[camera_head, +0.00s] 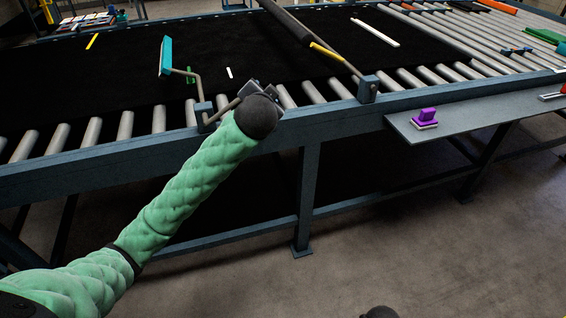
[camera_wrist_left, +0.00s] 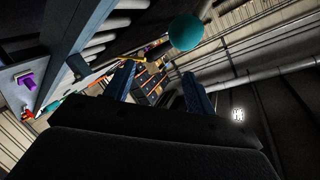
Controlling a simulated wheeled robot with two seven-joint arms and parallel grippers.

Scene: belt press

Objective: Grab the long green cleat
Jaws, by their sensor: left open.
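A small upright green piece (camera_head: 190,77) stands on the black belt, partly behind the crank rod; it looks like a green cleat, but its length is hard to judge. A flat darker green thing (camera_head: 545,36) lies at the far right on the rollers. My left gripper (camera_head: 252,88) is above the near frame rail, right of the crank, apart from both green things. Its two fingers show in the left wrist view (camera_wrist_left: 158,82), spread with nothing between them. No green cleat is clear in the wrist view. My right gripper is out of view.
A crank with a teal handle (camera_head: 165,55) rises just left of my gripper. A purple tool (camera_head: 424,117) sits on the side shelf (camera_head: 480,118).

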